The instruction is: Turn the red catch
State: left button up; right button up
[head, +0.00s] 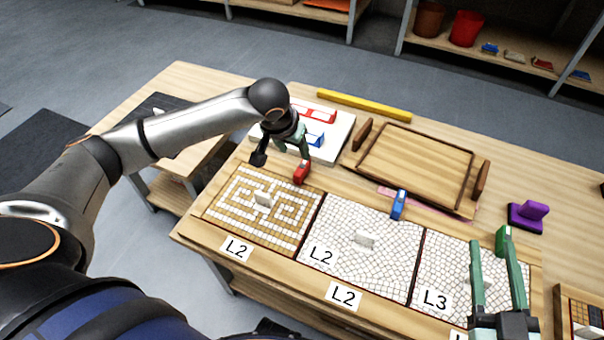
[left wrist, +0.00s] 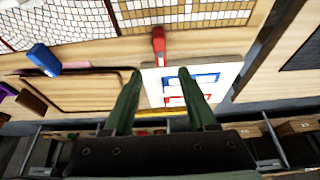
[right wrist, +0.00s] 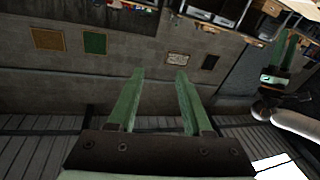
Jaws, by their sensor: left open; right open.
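The red catch (head: 302,172) is a small red block at the far edge of the left mosaic panel (head: 225,213). It also shows in the left wrist view (left wrist: 158,42), roughly centred beyond my fingertips. My left gripper (head: 294,150) is open and empty, pointing down close above and behind the catch; I cannot tell whether it touches. In the left wrist view my left gripper (left wrist: 157,74) has nothing between its fingers. My right gripper (head: 492,246) is open and empty at the lower right. In the right wrist view the right gripper (right wrist: 160,73) faces the far wall.
A blue catch (head: 398,204) and a green block (head: 503,240) stand at the far edges of the other panels. A white board (head: 342,130) lies behind the red catch. A wooden tray (head: 415,140), yellow bar (head: 365,106) and purple block (head: 528,214) are further right.

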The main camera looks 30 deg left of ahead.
aim_at(302, 166)
pick_arm(q)
jog(key=b+x, duration=0.1)
jog(key=x, duration=0.2)
jog(key=shift+w+f, duration=0.15)
jog(key=shift+f, duration=0.05)
jog(key=b+x, duration=0.2)
jog(key=x, duration=0.2)
jog(key=shift+a, duration=0.1)
jog(key=b+x, duration=0.1)
jog(key=x, duration=0.3)
jog(key=shift+b, duration=0.35)
jog(key=shift+w+f, duration=0.25)
jog(key=shift+f, duration=0.15)
pick_arm(e)
jog(key=s+a+r+n+t+y, duration=0.1)
jog(key=s+r+n+t+y, duration=0.1)
jog(key=r+y, duration=0.3)
jog(key=s+r+n+t+y, duration=0.2)
jog(key=s+r+n+y, duration=0.2)
jog(key=r, duration=0.5)
jog(key=shift+s+a+r+n+y, duration=0.15)
jog(key=shift+s+a+n+y, duration=0.25)
jog(key=shift+s+n, duration=0.25)
jog(key=shift+w, duration=0.1)
pick_arm(q)
grip_shut()
